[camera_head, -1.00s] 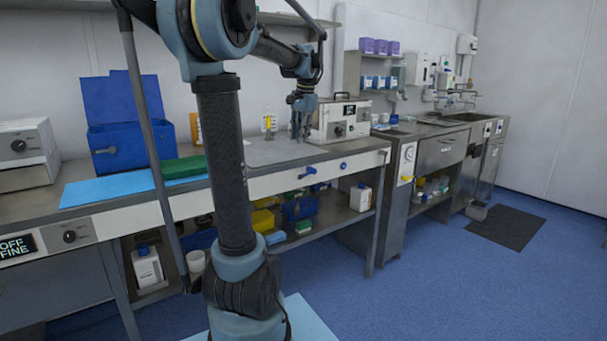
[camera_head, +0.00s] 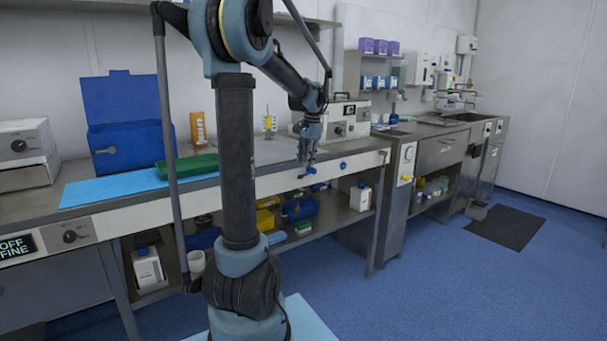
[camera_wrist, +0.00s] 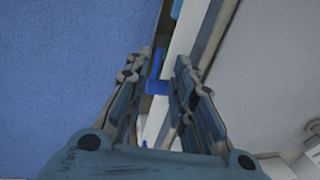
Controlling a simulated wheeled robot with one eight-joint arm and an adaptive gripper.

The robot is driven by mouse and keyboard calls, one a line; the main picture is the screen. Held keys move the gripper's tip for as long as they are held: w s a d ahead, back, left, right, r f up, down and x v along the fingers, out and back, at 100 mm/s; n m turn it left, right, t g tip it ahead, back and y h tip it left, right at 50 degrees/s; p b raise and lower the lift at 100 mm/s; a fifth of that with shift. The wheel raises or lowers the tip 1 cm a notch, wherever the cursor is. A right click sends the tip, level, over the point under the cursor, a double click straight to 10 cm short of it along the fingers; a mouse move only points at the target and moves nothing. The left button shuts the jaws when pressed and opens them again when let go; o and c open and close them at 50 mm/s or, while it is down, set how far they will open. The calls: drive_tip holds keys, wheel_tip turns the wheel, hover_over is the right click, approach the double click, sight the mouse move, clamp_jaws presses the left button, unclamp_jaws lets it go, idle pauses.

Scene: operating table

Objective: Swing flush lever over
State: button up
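A blue lever (camera_head: 307,172) sits on the white front panel of the bench, pointing down and to the left in the head view. It is the lever nearest my gripper; no label on it is legible. My gripper (camera_head: 308,158) hangs just above it at the bench's front edge. In the wrist view the gripper's fingers (camera_wrist: 163,72) are apart, with a blue piece (camera_wrist: 157,87) showing in the gap between them, seemingly the lever. I cannot tell whether a finger touches it.
A round blue knob (camera_head: 343,166) is on the same panel to the right. A yellow handle (camera_head: 407,178) is on the cabinet further right. A green tray (camera_head: 188,166) and a white device (camera_head: 350,118) stand on the bench. The blue floor (camera_head: 450,285) in front is clear.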

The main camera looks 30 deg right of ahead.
sight(304, 175)
drive_tip(key=shift+w+a+f, duration=0.1)
drive_tip(key=shift+w+f, duration=0.1)
drive_tip(key=shift+f, duration=0.8)
drive_tip(key=shift+w+d+f, duration=0.1)
drive_tip(key=shift+w+f, duration=0.1)
drive_tip(key=shift+f, duration=0.8)
drive_tip(key=shift+w+a+f, duration=0.1)
drive_tip(key=shift+w+f, duration=0.1)
drive_tip(key=shift+f, duration=0.8)
clamp_jaws()
